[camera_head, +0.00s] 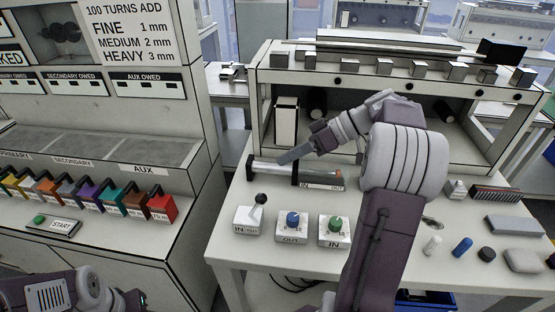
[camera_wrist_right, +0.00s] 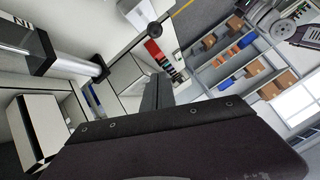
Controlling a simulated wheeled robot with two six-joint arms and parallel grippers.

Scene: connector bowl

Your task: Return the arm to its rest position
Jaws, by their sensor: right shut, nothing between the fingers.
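My right arm (camera_head: 405,165) reaches up from the bottom middle of the head view and bends left over the white workbench. Its gripper (camera_head: 285,157) is shut and empty, close to a metal cylinder device (camera_head: 270,168) with a black end, labelled IN and OUT. I cannot tell if they touch. In the right wrist view, the dark gripper (camera_wrist_right: 165,92) fills the lower part, and the metal cylinder (camera_wrist_right: 50,60) is at upper left. Part of my left arm (camera_head: 75,292) shows at the lower left corner; its gripper is outside the picture.
A lever box (camera_head: 248,216) and two knob boxes, one blue (camera_head: 291,226) and one green (camera_head: 335,231), stand at the bench's front. A shelf frame (camera_head: 390,90) stands behind. Small parts lie on the right, including a blue capsule (camera_head: 462,246). Coloured bins (camera_head: 160,207) line the left cabinet.

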